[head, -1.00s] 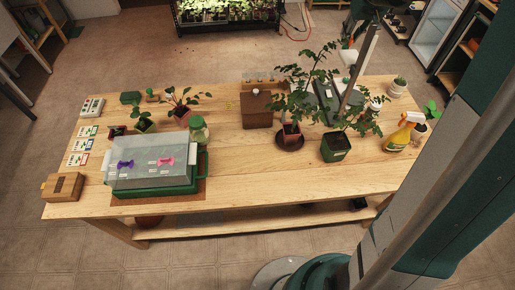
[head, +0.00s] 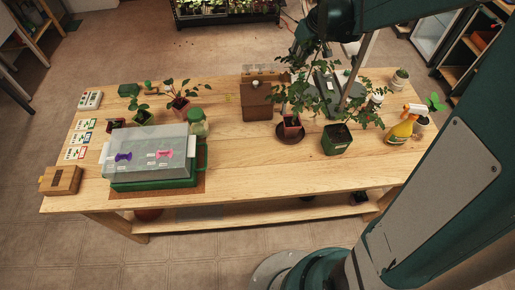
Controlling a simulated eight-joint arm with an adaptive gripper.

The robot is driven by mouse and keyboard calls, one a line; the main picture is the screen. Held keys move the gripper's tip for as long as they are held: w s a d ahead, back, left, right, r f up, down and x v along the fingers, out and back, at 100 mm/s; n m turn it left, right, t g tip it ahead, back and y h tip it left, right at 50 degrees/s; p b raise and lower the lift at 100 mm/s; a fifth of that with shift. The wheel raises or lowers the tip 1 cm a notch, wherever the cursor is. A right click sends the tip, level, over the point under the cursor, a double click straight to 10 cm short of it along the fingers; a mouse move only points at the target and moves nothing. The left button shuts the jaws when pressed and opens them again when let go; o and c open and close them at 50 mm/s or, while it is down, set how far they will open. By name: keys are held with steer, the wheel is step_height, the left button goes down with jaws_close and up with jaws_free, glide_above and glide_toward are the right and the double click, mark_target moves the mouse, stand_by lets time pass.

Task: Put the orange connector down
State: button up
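I cannot make out an orange connector in the head view. My gripper (head: 303,52) appears as a dark shape at the top, in front of the far edge of the table and above the leafy plants. It is small and partly merged with the dark arm, so its fingers and anything between them cannot be made out. A wooden table (head: 240,180) stands below it. A dark grey tray or mat (head: 355,88) lies at the back right of the table, partly hidden by leaves and a pole.
A green propagator with a clear lid (head: 150,158) stands at the front left. A brown wooden box (head: 257,103) is at the back middle. The table's front middle is clear.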

steer(key=s+a+f+n+y+b, duration=0.1)
steer(key=s+a+f, duration=0.3)
steer(key=s+a, duration=0.4)
steer(key=s+a+f+n+g+b, duration=0.1)
steer(key=s+a+f+n, duration=0.3)
steer(key=s+a, duration=0.5)
steer(key=s+f, duration=0.1)
steer(key=s, duration=0.5)
steer(key=shift+a+f+y, duration=0.2)
steer(key=shift+a+y, duration=0.1)
steer(key=shift+y, duration=0.1)
steer(key=shift+f+b, duration=0.85)
steer(key=shift+f, duration=2.1)
steer(key=shift+w+f+b, duration=0.1)
steer(key=shift+f+b, duration=0.55)
steer(key=shift+f, duration=1.4)
steer(key=shift+f, duration=0.15)
